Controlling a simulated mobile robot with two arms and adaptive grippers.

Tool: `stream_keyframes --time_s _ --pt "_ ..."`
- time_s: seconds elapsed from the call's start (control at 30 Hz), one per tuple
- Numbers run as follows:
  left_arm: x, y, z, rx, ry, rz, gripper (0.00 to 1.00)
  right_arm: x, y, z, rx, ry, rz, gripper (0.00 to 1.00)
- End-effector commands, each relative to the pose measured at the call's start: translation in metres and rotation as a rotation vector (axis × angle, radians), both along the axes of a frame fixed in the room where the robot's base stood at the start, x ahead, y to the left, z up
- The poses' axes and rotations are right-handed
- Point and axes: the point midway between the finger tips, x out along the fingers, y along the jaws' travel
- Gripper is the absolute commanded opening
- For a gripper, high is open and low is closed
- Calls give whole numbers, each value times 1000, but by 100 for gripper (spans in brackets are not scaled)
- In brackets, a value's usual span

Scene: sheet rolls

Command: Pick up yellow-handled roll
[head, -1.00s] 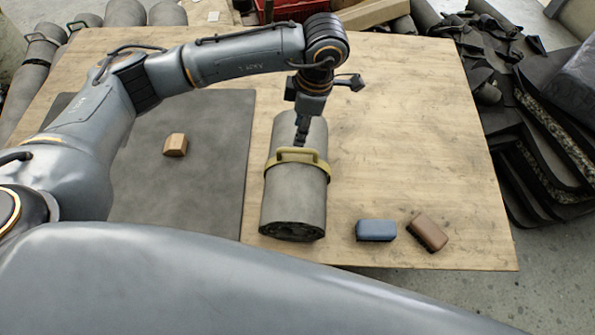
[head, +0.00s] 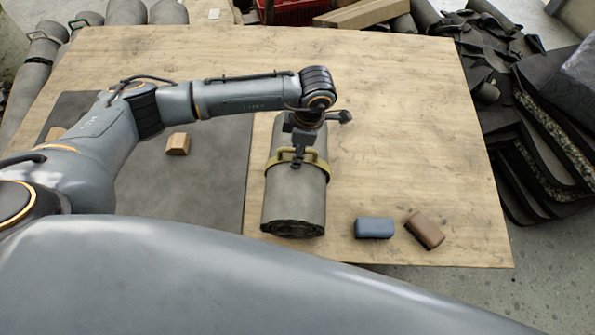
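The grey sheet roll (head: 297,205) lies on the wooden table, its near end facing me. A yellow strap wraps its middle and carries a yellow handle (head: 313,156) on top. My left gripper (head: 297,165) points down at the middle of this handle, its fingertips overlapping the handle in the head view. The fingers are small and dark, so I cannot tell whether they are closed around the handle or only beside it. My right gripper is not in view.
A dark mat (head: 215,185) with a tan block (head: 178,144) lies left of the roll. A blue block (head: 375,228) and a brown block (head: 425,230) sit to its right. The table's right side (head: 420,110) is clear. Dark scrap (head: 550,150) is piled beyond the right edge.

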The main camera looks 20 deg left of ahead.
Motion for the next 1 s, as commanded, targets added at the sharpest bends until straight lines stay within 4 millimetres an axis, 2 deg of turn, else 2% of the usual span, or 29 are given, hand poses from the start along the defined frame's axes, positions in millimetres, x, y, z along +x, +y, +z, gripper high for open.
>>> stream_keyframes --time_s 0.03,0.17,0.73,1.0 --pt "0 0 0 0 0 0 27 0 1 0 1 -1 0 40" --pt "0 0 0 0 0 0 0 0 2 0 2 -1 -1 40" --pt "3 -1 8 -4 -9 0 0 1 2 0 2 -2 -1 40" --pt "4 -2 30 -5 -10 0 0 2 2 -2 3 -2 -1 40"
